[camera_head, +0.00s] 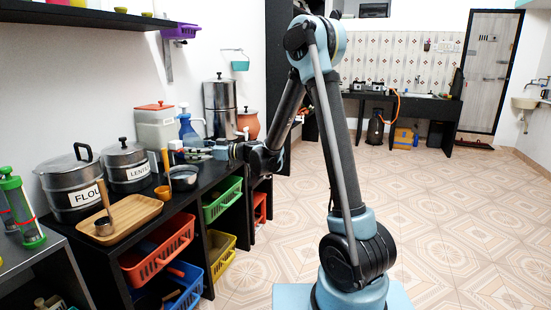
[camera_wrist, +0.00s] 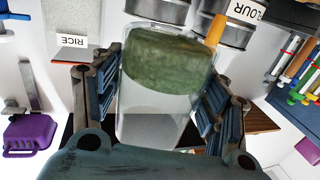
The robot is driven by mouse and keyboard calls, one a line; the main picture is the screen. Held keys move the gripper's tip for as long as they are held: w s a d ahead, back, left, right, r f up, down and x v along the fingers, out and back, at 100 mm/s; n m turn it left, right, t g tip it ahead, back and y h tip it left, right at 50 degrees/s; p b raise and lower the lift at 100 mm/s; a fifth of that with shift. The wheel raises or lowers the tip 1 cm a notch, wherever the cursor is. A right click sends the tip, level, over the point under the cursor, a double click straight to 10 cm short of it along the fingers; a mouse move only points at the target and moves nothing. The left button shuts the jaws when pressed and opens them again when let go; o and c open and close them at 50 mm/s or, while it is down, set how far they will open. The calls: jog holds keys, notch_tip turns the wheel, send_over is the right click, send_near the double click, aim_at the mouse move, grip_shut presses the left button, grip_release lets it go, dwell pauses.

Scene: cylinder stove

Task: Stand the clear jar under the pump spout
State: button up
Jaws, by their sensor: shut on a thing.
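In the wrist view, my gripper (camera_wrist: 158,98) is shut on a clear jar (camera_wrist: 155,122), with a blue finger on each side of it. The jar has dull green contents in the half toward the top of that picture, where labels appear upside down. In the head view, my gripper (camera_head: 195,151) is above the dark counter, and I cannot make out the jar clearly there.
On the counter (camera_head: 152,203) are steel canisters (camera_head: 126,168), a metal pan (camera_head: 183,181) close below my gripper, a wooden tray (camera_head: 122,217) and a white red-lidded container (camera_head: 155,130). A tall steel vessel (camera_head: 219,105) and clay pot (camera_head: 249,125) stand behind. The tiled floor is open to the right.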

jog(key=w+d+f+m+t+h, duration=0.2)
jog(key=w+d+m+t+h, duration=0.3)
jog(key=w+d, duration=0.5)
jog(key=w+d+f+m+t+h, duration=0.3)
jog(key=w+d, duration=0.8)
jog(key=d, duration=1.3)
jog(key=w+d+f+m+t+h, duration=0.3)
jog(key=w+d+m+t+h, duration=0.4)
jog(key=d, duration=1)
jog(key=w+m+h, duration=0.1)
jog(key=w+h, duration=0.1)
jog(key=w, duration=0.1)
jog(key=shift+w+f+h, duration=0.2)
jog(key=shift+h, duration=0.2)
jog(key=shift+a, duration=0.1)
jog(key=shift+s, duration=0.15)
